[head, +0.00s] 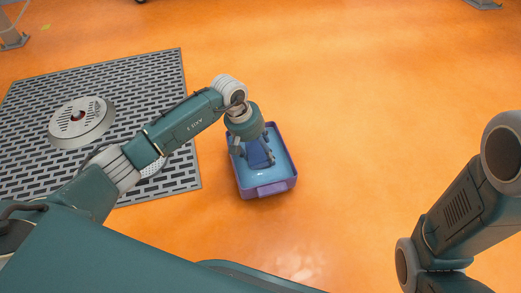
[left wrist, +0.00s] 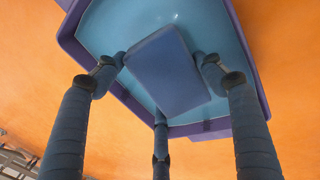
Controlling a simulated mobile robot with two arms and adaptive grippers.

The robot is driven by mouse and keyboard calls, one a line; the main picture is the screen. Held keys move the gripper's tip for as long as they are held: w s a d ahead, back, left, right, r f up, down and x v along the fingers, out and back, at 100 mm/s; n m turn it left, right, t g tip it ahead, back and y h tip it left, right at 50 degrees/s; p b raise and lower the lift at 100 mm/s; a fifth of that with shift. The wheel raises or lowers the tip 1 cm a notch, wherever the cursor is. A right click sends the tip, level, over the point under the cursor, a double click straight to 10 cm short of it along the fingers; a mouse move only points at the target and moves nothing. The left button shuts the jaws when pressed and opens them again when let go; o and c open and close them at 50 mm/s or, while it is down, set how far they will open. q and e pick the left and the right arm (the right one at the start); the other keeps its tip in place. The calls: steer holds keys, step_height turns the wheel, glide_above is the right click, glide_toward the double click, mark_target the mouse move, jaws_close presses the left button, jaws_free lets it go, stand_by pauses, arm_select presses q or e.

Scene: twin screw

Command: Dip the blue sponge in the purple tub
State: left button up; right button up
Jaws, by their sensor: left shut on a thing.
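The purple tub (head: 271,189) stands on the orange floor near the middle of the head view, with light blue water in it. Its rim also shows in the left wrist view (left wrist: 69,33). My left gripper (head: 254,147) reaches down over the tub. In the left wrist view its fingers (left wrist: 160,75) are shut on the blue sponge (left wrist: 166,72), on opposite sides of it. The sponge also shows in the head view (head: 259,156), inside the tub's outline. I cannot tell how deep it sits in the water. The right gripper is not in view.
A dark slotted floor grate (head: 40,105) lies to the left of the tub, with a round metal fixture (head: 81,121) on it. The orange floor to the right of the tub is clear up to my right arm. Grey stands show at the far top corners.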

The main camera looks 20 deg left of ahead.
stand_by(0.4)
arm_select(q)
steer(key=shift+r+p, duration=2.6)
steer(key=shift+r, duration=1.1)
step_height(320, 180, up, 4)
steer(key=p, duration=0.2)
steer(key=shift+p, duration=0.35)
